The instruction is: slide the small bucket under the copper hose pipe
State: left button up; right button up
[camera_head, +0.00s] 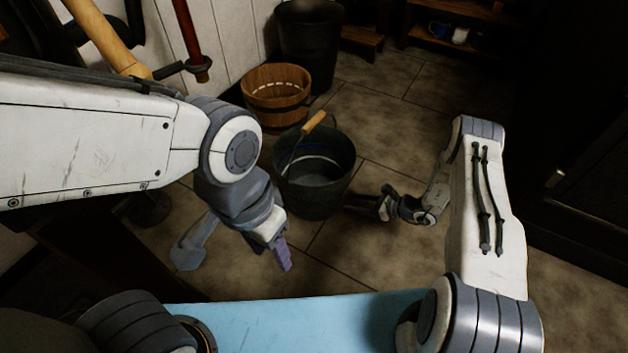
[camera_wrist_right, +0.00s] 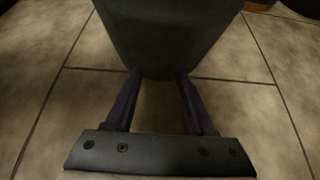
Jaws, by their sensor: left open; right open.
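A dark grey-green metal bucket (camera_head: 318,195) with a wooden grip on its bail stands upright on the tiled floor, open at the top. Its lower wall (camera_wrist_right: 165,40) fills the top of the right wrist view. My right gripper (camera_head: 362,204) is low at the bucket's right side. In the wrist view its open fingers (camera_wrist_right: 160,76) point at the bucket's base; I cannot tell if they touch it. My left gripper (camera_head: 283,256) is open and empty, in front of the bucket to the left. A copper-red pipe (camera_head: 187,40) comes down by the wall at upper left.
A wooden tub (camera_head: 277,95) stands just behind the bucket, with a large dark bin (camera_head: 308,45) behind it. A thick tan pipe (camera_head: 103,38) runs at upper left. A low shelf (camera_head: 455,40) is at the back. Floor at the right is clear.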

aim_at(340, 197)
jog(key=shift+w+a+f, duration=0.1)
jog(key=shift+w+a, duration=0.05)
jog(key=shift+a, duration=0.1)
jog(key=shift+w+a, duration=0.55)
jog(key=shift+a, duration=0.35)
jog(key=shift+w+a, duration=0.55)
jog(key=shift+a, duration=0.3)
jog(key=shift+w+a+b, duration=0.35)
jog(key=shift+w+a, duration=0.4)
jog(key=shift+a, duration=0.25)
jog(key=shift+w+a+b, duration=0.3)
jog(key=shift+w+a, duration=0.4)
jog(key=shift+a, duration=0.3)
